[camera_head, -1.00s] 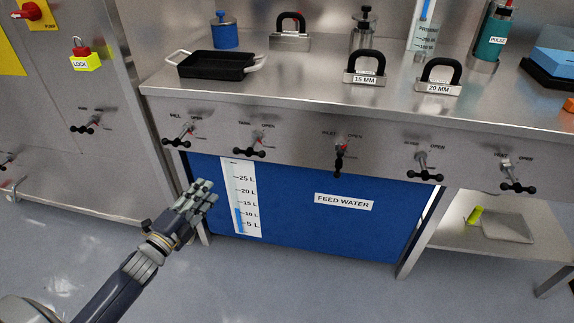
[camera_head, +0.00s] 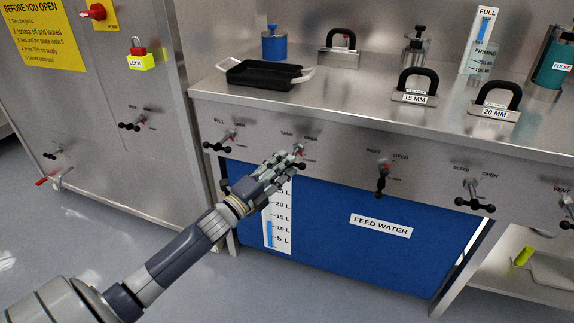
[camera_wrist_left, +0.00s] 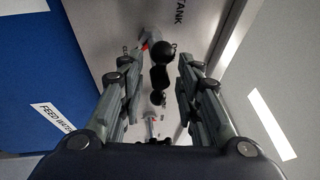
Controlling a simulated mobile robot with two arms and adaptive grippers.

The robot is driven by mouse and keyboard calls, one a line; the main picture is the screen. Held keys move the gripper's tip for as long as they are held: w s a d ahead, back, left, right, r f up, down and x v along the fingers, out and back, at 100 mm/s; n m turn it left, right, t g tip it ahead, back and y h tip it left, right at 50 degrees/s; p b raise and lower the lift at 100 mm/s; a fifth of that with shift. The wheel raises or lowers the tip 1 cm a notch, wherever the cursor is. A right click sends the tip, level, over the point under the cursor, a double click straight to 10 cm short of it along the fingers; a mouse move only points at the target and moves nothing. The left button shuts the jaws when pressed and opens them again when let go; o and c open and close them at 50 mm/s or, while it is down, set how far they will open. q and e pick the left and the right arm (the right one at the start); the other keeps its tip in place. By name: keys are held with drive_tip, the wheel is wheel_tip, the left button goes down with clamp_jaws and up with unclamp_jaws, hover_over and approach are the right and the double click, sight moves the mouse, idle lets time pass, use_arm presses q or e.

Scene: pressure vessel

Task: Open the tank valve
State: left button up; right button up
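The tank valve (camera_head: 300,149) is on the steel front panel below the counter, under the labels TANK and OPEN. My left gripper (camera_head: 284,160) is right at it in the head view and partly covers its handle. In the left wrist view the valve handle (camera_wrist_left: 159,77), with its black round knobs, shows between the two fingers of the left gripper (camera_wrist_left: 161,72). The fingers are spread apart, with gaps visible on both sides of the handle, so the gripper is not shut on it. My right gripper is not in view.
The fill valve (camera_head: 221,142) is to the left and the inlet valve (camera_head: 383,175) to the right, with the bleed valve (camera_head: 474,196) further right. The blue feed water tank (camera_head: 340,255) is below the panel. A black tray (camera_head: 262,75) stands on the counter.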

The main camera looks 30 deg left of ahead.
use_arm(q)
drive_tip(key=shift+x, duration=0.9)
